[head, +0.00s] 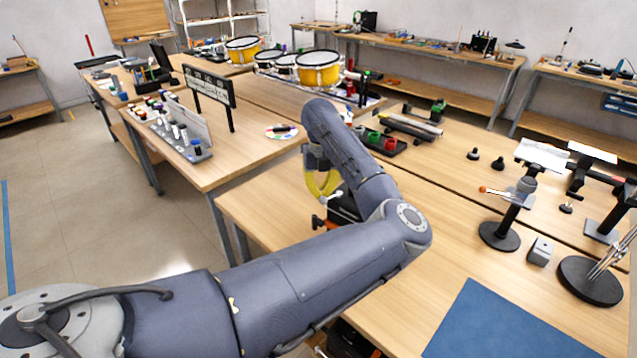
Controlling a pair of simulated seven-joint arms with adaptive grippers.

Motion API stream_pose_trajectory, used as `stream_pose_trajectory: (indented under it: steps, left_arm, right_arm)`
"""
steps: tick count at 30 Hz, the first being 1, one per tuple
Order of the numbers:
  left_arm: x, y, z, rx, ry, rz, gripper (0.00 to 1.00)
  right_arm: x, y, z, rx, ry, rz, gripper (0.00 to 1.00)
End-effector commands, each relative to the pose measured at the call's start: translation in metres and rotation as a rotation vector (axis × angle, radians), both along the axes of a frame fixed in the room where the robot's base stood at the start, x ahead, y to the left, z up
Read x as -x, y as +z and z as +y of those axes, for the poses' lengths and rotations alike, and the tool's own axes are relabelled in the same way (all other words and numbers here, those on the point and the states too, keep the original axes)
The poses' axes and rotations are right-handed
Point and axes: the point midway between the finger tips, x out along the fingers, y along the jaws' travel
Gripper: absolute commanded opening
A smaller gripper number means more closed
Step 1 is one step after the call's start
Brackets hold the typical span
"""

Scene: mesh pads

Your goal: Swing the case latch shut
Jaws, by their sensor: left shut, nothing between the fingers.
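A dark case (343,207) sits on the near wooden table, mostly hidden behind my left forearm. A small orange and black part (319,222) shows at its left side; it may be the latch, but its swing position is too small and covered to tell. My left gripper (326,194), with yellow curved parts, hangs from the wrist, shut and empty, at the upper left of the case. I cannot tell whether it touches the case. My right gripper is not in view.
A blue mat (490,325) lies on the near table at right. Round-based stands (500,235) and a small grey block (540,250) stand behind it. A tray with red and green cups (380,143) lies beyond my arm. The wood between mat and arm is clear.

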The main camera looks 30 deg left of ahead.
Motion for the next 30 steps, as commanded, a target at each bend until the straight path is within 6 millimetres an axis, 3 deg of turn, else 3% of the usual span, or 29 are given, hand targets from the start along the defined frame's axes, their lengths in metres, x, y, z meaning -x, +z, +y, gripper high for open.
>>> stream_pose_trajectory:
  steps: [18, 30]
  left_arm:
    - [0.006, -0.001, -0.020, 0.001, 0.000, 0.002, 0.00]
    - [0.006, 0.000, -0.021, 0.001, 0.000, 0.001, 0.00]
  right_arm:
    - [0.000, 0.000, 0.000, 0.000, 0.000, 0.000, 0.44]
    - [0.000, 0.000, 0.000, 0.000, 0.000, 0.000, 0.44]
